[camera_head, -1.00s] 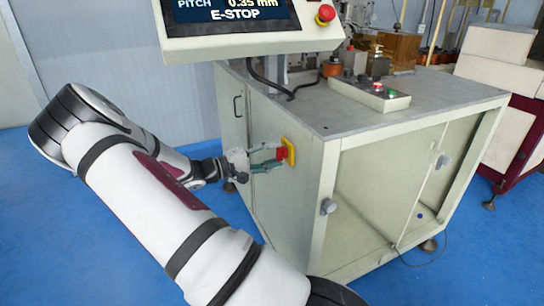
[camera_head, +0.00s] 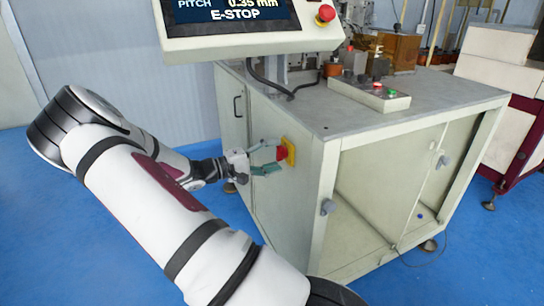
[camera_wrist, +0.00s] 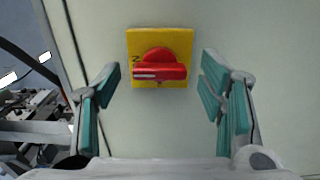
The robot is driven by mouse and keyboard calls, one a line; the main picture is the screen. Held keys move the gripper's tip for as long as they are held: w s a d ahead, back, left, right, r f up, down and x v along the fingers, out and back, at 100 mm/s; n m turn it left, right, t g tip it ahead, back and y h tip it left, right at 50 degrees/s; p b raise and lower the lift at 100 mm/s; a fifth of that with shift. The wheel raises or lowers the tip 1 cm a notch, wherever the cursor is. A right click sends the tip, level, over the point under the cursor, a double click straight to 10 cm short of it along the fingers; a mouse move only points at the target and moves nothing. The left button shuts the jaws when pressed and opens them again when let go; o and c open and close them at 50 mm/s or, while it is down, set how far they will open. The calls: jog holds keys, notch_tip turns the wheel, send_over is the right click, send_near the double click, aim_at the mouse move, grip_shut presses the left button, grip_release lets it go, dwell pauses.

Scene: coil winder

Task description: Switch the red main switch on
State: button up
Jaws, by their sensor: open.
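The red main switch (camera_wrist: 159,66) is a rotary knob on a yellow plate (camera_wrist: 183,40), fixed to the side panel of the machine cabinet. In the wrist view its handle bar lies horizontal, with a pale mark along the left part. A dark letter shows on the plate left of the knob; the rest is hidden or unclear. In the head view the red knob (camera_head: 282,153) and yellow plate (camera_head: 291,152) show near the cabinet's front corner. My gripper (camera_head: 270,157) is open, its green-padded fingers on either side of the knob, apart from it.
The screen (camera_head: 250,22) above reads E-STOP and carries a red button (camera_head: 326,14). A control box (camera_head: 372,94) with buttons sits on the cabinet top (camera_head: 440,95). A grey knob (camera_head: 328,206) sticks out of the cabinet's front. Blue floor lies clear to the left.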

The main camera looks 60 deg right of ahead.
jog(key=v, duration=1.2)
jog(key=shift+s+a, duration=0.1)
